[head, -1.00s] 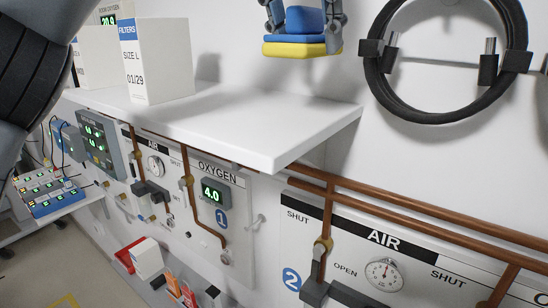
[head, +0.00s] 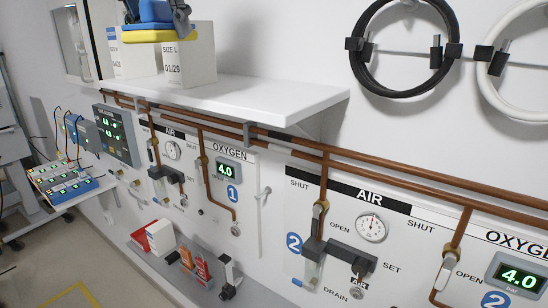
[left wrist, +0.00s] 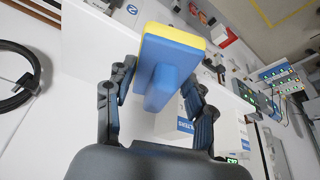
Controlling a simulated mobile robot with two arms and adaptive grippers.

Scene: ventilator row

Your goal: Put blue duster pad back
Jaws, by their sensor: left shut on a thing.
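The blue duster pad, with a blue handle block and a yellow underside, shows at the top left of the head view (head: 154,34). My left gripper (head: 157,8) is shut on its blue part, and the gripper's upper part is cut off by the frame edge. In the left wrist view the pad (left wrist: 178,50) sits between the two dark fingers (left wrist: 157,88), its yellow layer facing away from the palm. In the head view the pad overlaps the filter boxes on the shelf and appears raised above the shelf surface. My right gripper is not in view.
A white wall shelf (head: 270,98) holds white filter boxes (head: 190,62) at its left; its right part is bare. Copper pipes and gas panels (head: 370,226) lie below. A black hose coil (head: 368,72) and a white one hang right.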

